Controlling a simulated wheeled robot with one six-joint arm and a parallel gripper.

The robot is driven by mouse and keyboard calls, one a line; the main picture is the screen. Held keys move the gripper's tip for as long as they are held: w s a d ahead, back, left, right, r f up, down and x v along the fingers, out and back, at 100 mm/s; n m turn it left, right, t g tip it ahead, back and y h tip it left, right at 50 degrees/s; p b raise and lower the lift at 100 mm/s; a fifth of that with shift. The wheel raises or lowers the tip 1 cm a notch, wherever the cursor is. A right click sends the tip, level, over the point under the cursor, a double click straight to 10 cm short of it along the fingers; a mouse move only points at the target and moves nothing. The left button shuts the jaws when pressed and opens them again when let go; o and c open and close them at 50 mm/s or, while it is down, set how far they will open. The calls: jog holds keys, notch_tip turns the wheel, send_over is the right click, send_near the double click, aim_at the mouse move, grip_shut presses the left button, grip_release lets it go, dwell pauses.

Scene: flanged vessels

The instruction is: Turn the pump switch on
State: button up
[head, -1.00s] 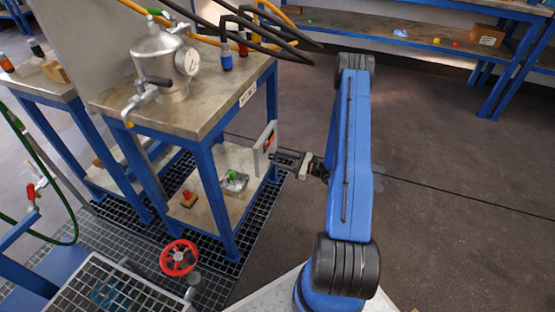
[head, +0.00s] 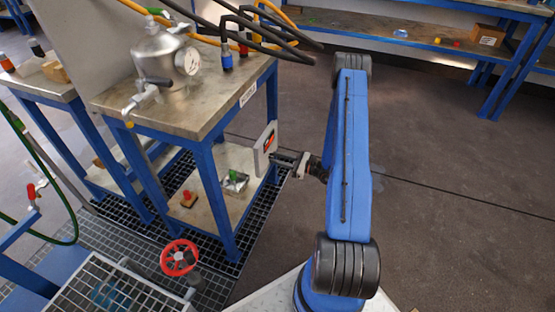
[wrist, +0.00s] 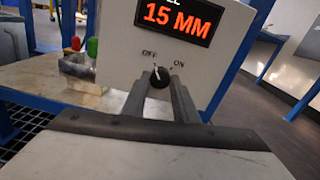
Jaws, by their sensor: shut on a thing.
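The pump switch is a small black knob (wrist: 159,78) on a pale grey control box (wrist: 118,45), below a red display reading 15 MM. Labels OFF and ON stand above it at left and right. Its white mark seems to point up towards OFF. In the wrist view my gripper (wrist: 160,90) has one finger on each side of the knob and is shut on it. In the head view the box (head: 265,148) is at the blue table's right side, with my gripper (head: 278,160) against its face; the knob is hidden there.
A steel vessel with a gauge (head: 163,60) stands on the blue-framed table (head: 205,110). The lower shelf (head: 205,205) holds small parts. A red handwheel (head: 179,258) is at the front. Black and orange hoses hang above. The floor (head: 450,200) at right is clear.

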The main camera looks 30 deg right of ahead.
jog(key=shift+m, duration=7.7)
jog(key=o, duration=1.1)
jog(key=shift+c, duration=0.2)
jog(key=shift+s+d, duration=0.1)
jog(key=v, duration=1.7)
jog(key=shift+s+d, duration=0.1)
jog(key=shift+s, duration=0.05)
